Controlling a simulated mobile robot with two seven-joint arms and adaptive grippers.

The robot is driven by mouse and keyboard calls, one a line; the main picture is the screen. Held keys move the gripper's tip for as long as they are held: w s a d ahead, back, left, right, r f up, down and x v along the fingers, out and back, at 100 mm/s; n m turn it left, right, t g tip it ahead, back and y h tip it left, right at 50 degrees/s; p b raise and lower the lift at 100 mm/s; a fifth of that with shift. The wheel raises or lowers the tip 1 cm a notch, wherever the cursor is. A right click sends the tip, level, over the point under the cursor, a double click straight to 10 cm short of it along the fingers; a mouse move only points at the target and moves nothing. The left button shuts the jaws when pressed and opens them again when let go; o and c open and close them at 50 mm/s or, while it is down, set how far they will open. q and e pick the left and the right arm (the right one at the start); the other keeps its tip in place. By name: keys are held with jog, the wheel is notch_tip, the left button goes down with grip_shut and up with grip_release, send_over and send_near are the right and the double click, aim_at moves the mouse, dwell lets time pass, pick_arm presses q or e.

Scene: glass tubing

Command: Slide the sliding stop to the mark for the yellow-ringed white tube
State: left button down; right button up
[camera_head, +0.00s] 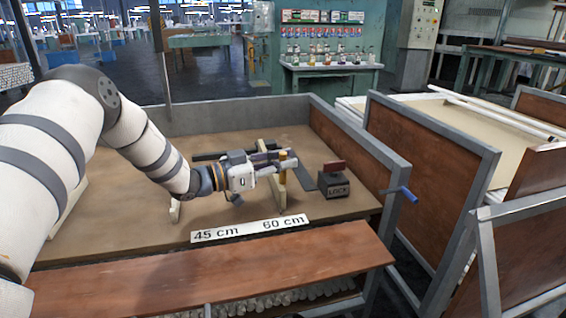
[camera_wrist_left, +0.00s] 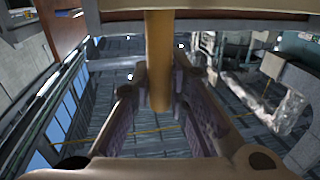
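The sliding stop (camera_head: 276,190) is a pale wooden upright with a yellow-brown post (camera_head: 283,170), standing on the bench behind the 60 cm label. My left gripper (camera_head: 284,162) is at this post. In the left wrist view the post (camera_wrist_left: 160,60) stands between the fingertips, with little or no gap on either side; whether they press on it I cannot tell. A white strip (camera_head: 250,229) along the front reads 45 cm and 60 cm. White tubes (camera_head: 490,112) lie at the right; no yellow ring is clear on them. My right gripper is not in view.
A dark box marked LOCK (camera_head: 337,186) with a red-brown top stands right of the stop. The bench top (camera_head: 120,222) is mostly clear at left.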

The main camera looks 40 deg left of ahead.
pick_arm(q)
jog(key=shift+s+a, duration=0.2)
jog(key=shift+s, duration=0.05)
jog(key=w+a+p+v, duration=0.1)
jog(key=p+v, duration=0.2)
jog(key=v, duration=0.6)
jog(key=shift+s+a, duration=0.15)
jog(key=shift+a, duration=0.2)
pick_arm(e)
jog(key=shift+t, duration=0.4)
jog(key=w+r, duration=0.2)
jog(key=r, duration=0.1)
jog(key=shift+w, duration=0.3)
pick_arm(q)
jog(key=c, duration=1.5)
grip_release()
jog(key=shift+c, duration=0.2)
notch_tip(320, 180, up, 10)
